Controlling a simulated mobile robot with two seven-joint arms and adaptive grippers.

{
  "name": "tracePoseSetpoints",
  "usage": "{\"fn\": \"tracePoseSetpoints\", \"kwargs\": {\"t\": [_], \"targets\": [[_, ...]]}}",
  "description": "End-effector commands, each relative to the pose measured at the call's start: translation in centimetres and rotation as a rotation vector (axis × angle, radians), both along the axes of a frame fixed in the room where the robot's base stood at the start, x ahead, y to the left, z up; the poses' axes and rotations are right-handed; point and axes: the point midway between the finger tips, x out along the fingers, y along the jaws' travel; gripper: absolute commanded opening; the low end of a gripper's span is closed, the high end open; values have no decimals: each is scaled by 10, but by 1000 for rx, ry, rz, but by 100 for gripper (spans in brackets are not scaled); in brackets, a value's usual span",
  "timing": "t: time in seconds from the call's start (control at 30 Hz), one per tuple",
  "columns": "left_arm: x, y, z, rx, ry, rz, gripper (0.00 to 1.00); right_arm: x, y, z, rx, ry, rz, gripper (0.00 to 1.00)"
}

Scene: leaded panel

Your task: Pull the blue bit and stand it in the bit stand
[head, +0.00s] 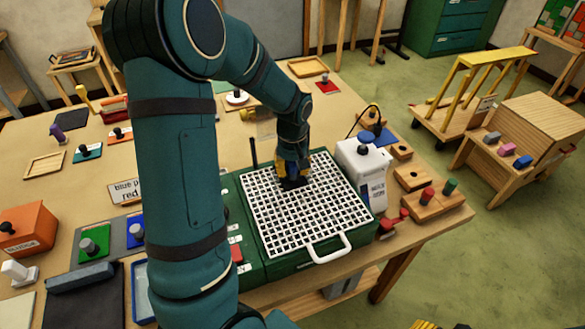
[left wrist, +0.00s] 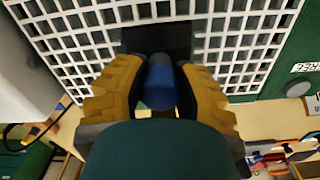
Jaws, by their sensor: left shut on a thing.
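My left gripper (head: 292,178) is low over the white grid top (head: 318,222) of a green case. In the left wrist view its yellow fingers (left wrist: 160,88) are shut on a blue cylinder (left wrist: 160,75), which looks like the blue bit. A black square piece (left wrist: 158,38) lies on the grid around its far end; whether the bit still sits in it I cannot tell. A wooden block (head: 432,212) at the table's right edge holds a red peg (head: 427,195) and a green peg (head: 450,186); it may be the bit stand.
A white housing (head: 362,170) with a blue cap stands right of the grid, close to my gripper. A white handle (head: 330,248) sticks out at the front. Another wooden block (head: 410,178) lies behind the peg block. My left arm hides part of the table.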

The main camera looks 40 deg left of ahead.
Motion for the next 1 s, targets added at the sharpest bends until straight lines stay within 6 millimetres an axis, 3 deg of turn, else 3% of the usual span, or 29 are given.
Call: {"fn": "tracePoseSetpoints", "kwargs": {"t": [1.0], "targets": [[0,0,12,0,0,0,0,0,0,9,0,0,0,51]]}}
